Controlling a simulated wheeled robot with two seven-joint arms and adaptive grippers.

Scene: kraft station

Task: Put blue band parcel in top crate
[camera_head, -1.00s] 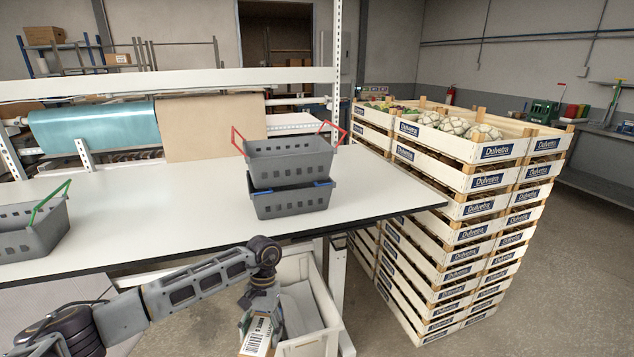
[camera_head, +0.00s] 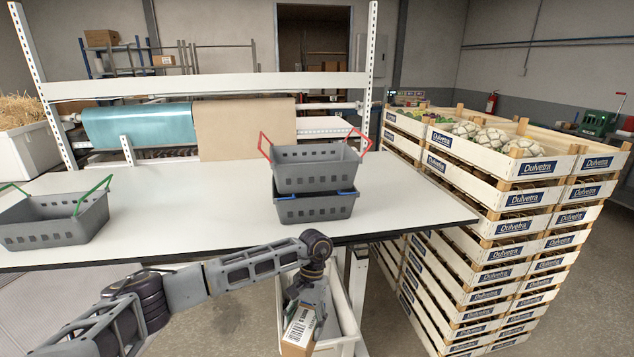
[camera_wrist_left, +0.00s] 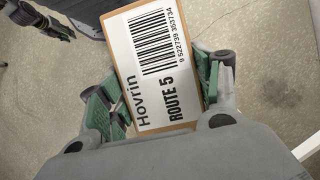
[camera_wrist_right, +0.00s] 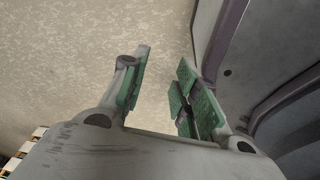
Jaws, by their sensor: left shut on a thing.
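The parcel (camera_head: 298,330) is a brown carton with a white barcode label. In the left wrist view the label on the parcel (camera_wrist_left: 152,65) reads "Hovrin ROUTE 5"; no blue band shows on the visible faces. My left gripper (camera_head: 308,304) is shut on the parcel, in front of the table and below its top. Its pads press two opposite sides in the left wrist view (camera_wrist_left: 158,90). The top crate (camera_head: 315,172), grey with red handles, sits on a grey crate with blue handles (camera_head: 315,209). My right gripper (camera_wrist_right: 160,88) is open and empty over the floor.
A grey crate with green handles (camera_head: 52,228) stands at the table's left. A pale bin (camera_head: 342,325) is below the table edge, behind the parcel. Tall stacks of wooden crates (camera_head: 480,225) stand right of the table. The white tabletop (camera_head: 190,205) is clear between the grey crates.

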